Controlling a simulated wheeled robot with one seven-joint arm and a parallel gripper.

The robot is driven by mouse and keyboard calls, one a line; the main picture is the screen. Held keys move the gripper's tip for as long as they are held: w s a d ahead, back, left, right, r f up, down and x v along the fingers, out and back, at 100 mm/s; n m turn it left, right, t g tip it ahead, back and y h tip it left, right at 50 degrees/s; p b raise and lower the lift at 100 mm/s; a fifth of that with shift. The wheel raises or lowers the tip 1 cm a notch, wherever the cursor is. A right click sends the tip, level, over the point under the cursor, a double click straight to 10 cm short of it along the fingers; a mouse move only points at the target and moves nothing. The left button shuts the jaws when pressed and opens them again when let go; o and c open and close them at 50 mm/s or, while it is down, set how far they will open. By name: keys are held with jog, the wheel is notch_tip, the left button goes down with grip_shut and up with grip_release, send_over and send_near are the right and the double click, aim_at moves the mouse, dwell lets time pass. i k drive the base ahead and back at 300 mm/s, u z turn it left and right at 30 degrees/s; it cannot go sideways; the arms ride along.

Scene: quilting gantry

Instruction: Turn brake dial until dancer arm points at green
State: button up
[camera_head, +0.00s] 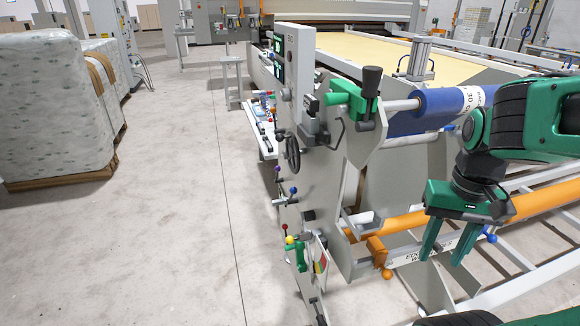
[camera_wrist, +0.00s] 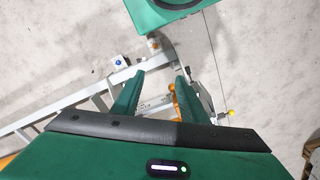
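My gripper (camera_head: 449,243) hangs at the right in the head view, its green fingers apart with nothing between them. In the wrist view the open gripper (camera_wrist: 157,85) points down past rails and orange parts. It is well to the right of the machine's side plate and apart from it. A small plate with coloured bands (camera_head: 321,265) sits low on the side plate, beside a green part (camera_head: 301,256) and a yellow ball knob (camera_head: 289,241). I cannot tell where the dancer arm points. A black handwheel (camera_head: 292,153) is higher up; I cannot tell which part is the brake dial.
A blue roll (camera_head: 430,108) and an orange bar (camera_head: 400,223) run across the frame near my arm. An orange clamp (camera_head: 377,251) and a blue ball knob (camera_head: 490,237) stick out nearby. Wrapped pallets (camera_head: 55,105) stand at the left. The floor (camera_head: 180,220) between is clear.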

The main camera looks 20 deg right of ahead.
aim_at(285, 94)
jog(key=z, duration=1.45)
jog(key=k, duration=1.5)
jog(key=u, duration=1.4)
jog(key=i, duration=1)
